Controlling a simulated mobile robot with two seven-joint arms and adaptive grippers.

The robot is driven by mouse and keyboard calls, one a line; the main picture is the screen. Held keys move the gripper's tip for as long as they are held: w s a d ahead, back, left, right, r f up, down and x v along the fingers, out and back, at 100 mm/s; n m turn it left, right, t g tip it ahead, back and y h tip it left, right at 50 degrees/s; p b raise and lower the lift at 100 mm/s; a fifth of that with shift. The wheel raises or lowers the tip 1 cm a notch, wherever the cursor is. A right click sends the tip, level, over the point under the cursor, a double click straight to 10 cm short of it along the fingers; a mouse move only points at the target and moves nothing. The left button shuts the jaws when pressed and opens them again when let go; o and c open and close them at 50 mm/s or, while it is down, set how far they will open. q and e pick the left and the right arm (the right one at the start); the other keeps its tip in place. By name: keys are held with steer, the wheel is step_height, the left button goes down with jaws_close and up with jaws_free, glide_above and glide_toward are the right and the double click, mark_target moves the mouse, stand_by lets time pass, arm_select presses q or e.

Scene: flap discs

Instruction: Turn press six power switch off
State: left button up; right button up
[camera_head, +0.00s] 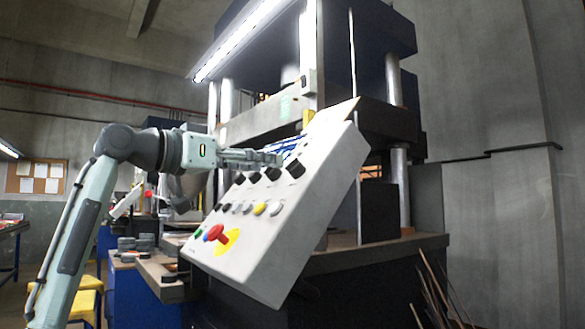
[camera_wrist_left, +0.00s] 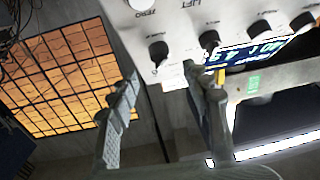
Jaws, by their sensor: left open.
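The press control box (camera_head: 320,170) is a tilted light-grey panel with a row of black knobs, small buttons, a red mushroom button (camera_head: 215,233) on a yellow patch, and a blue display. My left gripper (camera_head: 278,158) is at the upper part of the panel, close to the black knobs. In the left wrist view the gripper (camera_wrist_left: 162,78) is open, its fingers apart, with a black knob (camera_wrist_left: 158,51) just beyond the gap between the tips. A second black knob (camera_wrist_left: 208,40) is beyond the right finger. Knob labels are too small to read; I cannot tell which is the power switch. Contact is unclear.
The large dark press (camera_head: 375,115) stands behind the box. Thin rods (camera_head: 435,290) lean at the lower right. A yellow stool (camera_head: 85,303) stands at the lower left.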

mark_target(291, 166)
arm_select(q)
steer(key=p+x, duration=0.1)
steer(key=x, duration=0.5)
steer(key=shift+w+d, duration=0.15)
steer(key=shift+d, duration=0.1)
arm_select(e)
step_height(291, 166, down, 2)
steer(key=shift+f, duration=0.25)
arm_select(q)
jaws_close()
arm_select(e)
steer(key=shift+w, duration=0.1)
